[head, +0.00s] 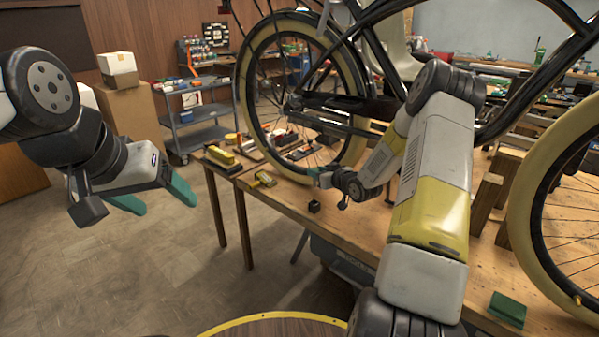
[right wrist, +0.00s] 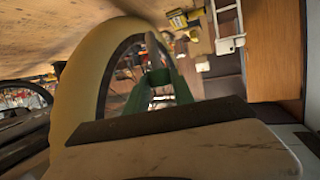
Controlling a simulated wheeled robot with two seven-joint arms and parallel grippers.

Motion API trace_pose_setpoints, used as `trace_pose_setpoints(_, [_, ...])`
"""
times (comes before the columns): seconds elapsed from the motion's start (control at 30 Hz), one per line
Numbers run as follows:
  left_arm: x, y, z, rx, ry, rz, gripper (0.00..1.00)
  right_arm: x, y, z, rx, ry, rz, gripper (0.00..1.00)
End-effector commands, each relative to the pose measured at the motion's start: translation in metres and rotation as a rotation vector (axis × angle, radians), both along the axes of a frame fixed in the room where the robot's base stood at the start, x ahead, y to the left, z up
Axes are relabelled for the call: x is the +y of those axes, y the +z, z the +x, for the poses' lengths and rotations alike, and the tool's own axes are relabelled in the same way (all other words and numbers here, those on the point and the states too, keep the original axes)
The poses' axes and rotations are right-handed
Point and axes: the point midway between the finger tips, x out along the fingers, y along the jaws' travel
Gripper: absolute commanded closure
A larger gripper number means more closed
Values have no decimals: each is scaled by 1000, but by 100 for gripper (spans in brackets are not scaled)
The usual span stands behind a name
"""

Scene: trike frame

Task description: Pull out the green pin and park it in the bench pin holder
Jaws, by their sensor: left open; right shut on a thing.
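My right gripper (head: 318,178) is above the bench near its front edge, in front of the wheel. Its green fingers also show in the right wrist view (right wrist: 157,75), closed together at the tips around something thin and grey. I take this to be the green pin, but its green part cannot be told apart from the fingers. A small dark block (head: 314,206), which looks like the bench pin holder, sits on the bench just below the right gripper. My left gripper (head: 152,197) is open and empty, over the floor left of the bench.
The trike's pale-tyred wheel (head: 245,95) and black frame stand over the wooden bench (head: 345,232). Yellow-and-black tools (head: 265,179) lie on the bench to the left. A green block (head: 508,309) lies at the front right.

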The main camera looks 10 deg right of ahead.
Motion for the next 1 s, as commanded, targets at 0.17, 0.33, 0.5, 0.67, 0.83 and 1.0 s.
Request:
trace_pose_setpoints(0.17, [0, 0, 0, 0, 0, 0, 27, 0, 0, 0, 0, 1, -2, 100])
trace_pose_setpoints(0.33, [0, 0, 0, 0, 0, 0, 27, 0, -1, -1, -2, 2, 1, 100])
trace_pose_setpoints(0.5, [0, 0, 0, 0, 0, 0, 27, 0, -12, 0, 0, 2, 1, 100])
trace_pose_setpoints(0.67, [0, 0, 0, 0, 0, 0, 27, 0, -28, 0, 0, 2, 0, 100])
trace_pose_setpoints(0.83, [0, 0, 0, 0, 0, 0, 27, 0, -44, -1, 0, 3, 1, 100])
trace_pose_setpoints(1.0, [0, 0, 0, 0, 0, 0, 27, 0, -53, 0, -2, 2, 0, 100])
